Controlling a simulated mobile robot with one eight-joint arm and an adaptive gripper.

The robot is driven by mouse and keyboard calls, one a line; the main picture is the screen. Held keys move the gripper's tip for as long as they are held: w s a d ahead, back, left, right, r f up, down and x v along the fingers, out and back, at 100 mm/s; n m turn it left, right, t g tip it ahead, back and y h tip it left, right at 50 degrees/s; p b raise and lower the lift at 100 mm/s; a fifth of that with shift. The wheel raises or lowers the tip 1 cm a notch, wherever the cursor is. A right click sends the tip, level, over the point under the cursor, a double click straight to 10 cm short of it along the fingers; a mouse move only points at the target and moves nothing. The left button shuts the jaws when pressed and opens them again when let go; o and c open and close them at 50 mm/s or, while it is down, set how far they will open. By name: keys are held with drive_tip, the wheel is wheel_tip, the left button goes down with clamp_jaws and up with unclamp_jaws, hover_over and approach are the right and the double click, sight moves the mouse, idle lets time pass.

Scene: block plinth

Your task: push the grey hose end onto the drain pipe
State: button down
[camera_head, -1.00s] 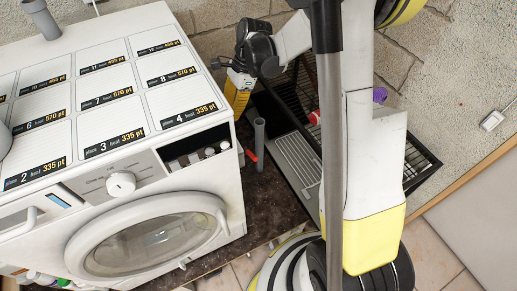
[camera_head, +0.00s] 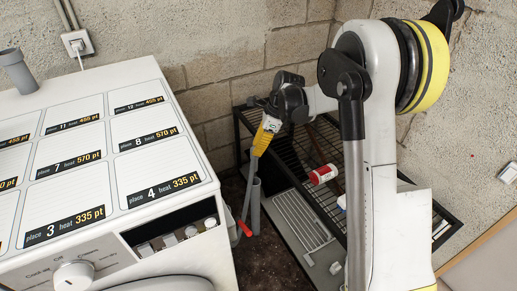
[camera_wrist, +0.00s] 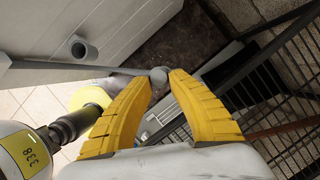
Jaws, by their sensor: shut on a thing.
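My gripper (camera_head: 264,143) points downward beside the right side of the washing machine and is shut on the grey hose end (camera_wrist: 158,76), which sits between the yellow fingertips in the wrist view. In the head view the thin grey hose (camera_head: 249,180) hangs down from the fingers. The drain pipe (camera_head: 255,208) stands upright just below, beside the machine, with the hose passing close to its top; they look apart. The wrist view shows an open grey pipe end against white at left; I cannot tell whether it is the drain pipe.
The washing machine (camera_head: 130,155) fills the left, with a grey pipe stub (camera_head: 18,72) on top. A red valve handle (camera_head: 245,229) is beside the drain pipe. A black wire rack (camera_head: 290,165) with a red-and-white can (camera_head: 322,174) stands at right, near my arm.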

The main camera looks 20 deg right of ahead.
sight(255, 160)
drive_tip(key=shift+f+b, duration=1.4)
drive_tip(key=shift+f, duration=1.05)
drive_tip(key=shift+f+b, duration=2.3)
drive_tip(key=shift+f, duration=0.7)
drive_tip(key=c, duration=0.7)
unclamp_jaws()
drive_tip(key=shift+r, duration=0.1)
drive_tip(key=shift+r+p, duration=1.6)
drive_tip(key=shift+r, duration=0.85)
